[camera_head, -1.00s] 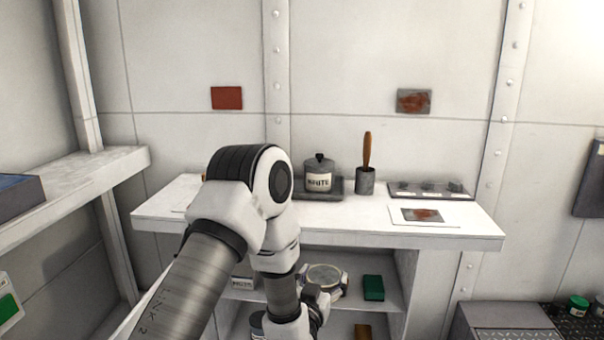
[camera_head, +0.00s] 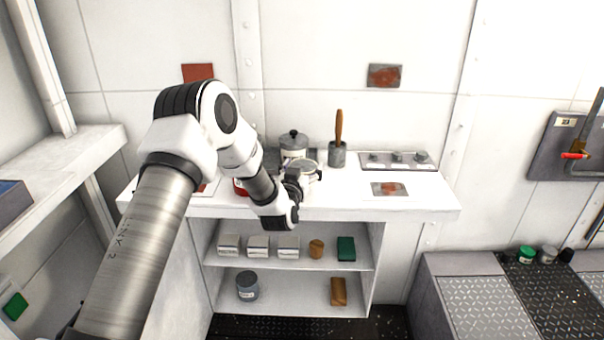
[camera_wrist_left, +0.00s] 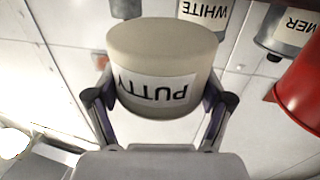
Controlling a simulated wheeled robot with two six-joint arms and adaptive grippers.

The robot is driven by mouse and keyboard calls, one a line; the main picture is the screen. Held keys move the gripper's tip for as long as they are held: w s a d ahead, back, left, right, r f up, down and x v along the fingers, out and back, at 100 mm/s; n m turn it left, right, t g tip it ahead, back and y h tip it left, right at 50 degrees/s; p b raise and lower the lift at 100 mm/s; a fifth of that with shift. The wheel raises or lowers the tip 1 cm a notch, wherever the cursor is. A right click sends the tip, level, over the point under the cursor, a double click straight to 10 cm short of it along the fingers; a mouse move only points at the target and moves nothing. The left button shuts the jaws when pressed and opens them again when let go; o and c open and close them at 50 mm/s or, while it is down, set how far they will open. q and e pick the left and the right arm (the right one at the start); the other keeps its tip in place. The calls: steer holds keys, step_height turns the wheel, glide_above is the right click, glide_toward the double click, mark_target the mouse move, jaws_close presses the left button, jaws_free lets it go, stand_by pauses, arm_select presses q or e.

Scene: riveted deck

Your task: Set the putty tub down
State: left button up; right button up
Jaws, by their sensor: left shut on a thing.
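The putty tub (camera_wrist_left: 165,60) is a pale, round tub with a white PUTTY label, upside down in the left wrist view. My left gripper (camera_wrist_left: 160,100) is shut on it, one finger on each side. In the head view the tub (camera_head: 306,168) is at the end of my left arm, over the white worktop (camera_head: 360,205), in front of the lidded WHITE pot (camera_head: 293,143). My left gripper (camera_head: 296,184) partly covers it. I cannot tell whether the tub touches the worktop. My right gripper is not in view.
A brush holder (camera_head: 337,155), a grey tray (camera_head: 397,161) and a rust-patch card (camera_head: 389,189) are to the right on the worktop. A red container (camera_head: 240,187) is left of the gripper. Shelves below hold several boxes, a green block (camera_head: 346,248) and a grey tin (camera_head: 247,286).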

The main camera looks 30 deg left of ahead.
arm_select(q)
steer(key=f, duration=0.2)
steer(key=w+f, duration=0.1)
steer(key=shift+a+p, duration=0.25)
steer(key=shift+p, duration=0.05)
steer(key=shift+f, duration=0.3)
steer(key=shift+f, duration=0.1)
steer(key=o, duration=1.3)
steer(key=shift+s, duration=0.1)
